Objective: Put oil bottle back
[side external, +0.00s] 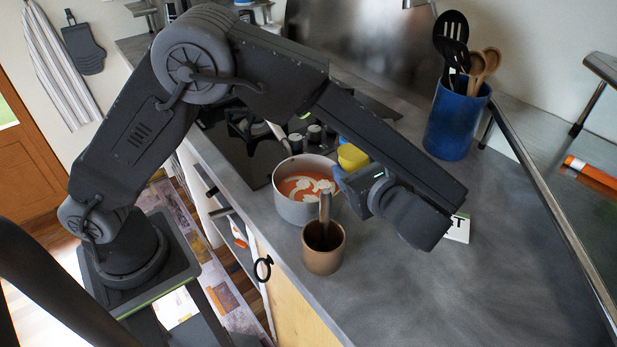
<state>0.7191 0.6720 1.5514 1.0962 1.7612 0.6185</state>
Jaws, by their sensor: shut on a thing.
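My gripper (357,187) is above the counter, just right of the pot, beneath my forearm. It is shut on a small yellow item with a bit of blue by it, which looks like part of the oil bottle (352,157). Most of this item is hidden behind my gripper and forearm, so its full shape and tilt cannot be told. The fingertips are not clearly visible.
A pot (282,207) of red soup stands by the dark hob (245,160). A brown mortar (315,262) with a pestle is in front. A blue utensil holder (455,130) stands behind. A white card (459,230) is partly hidden by my wrist. The right counter (480,285) is clear.

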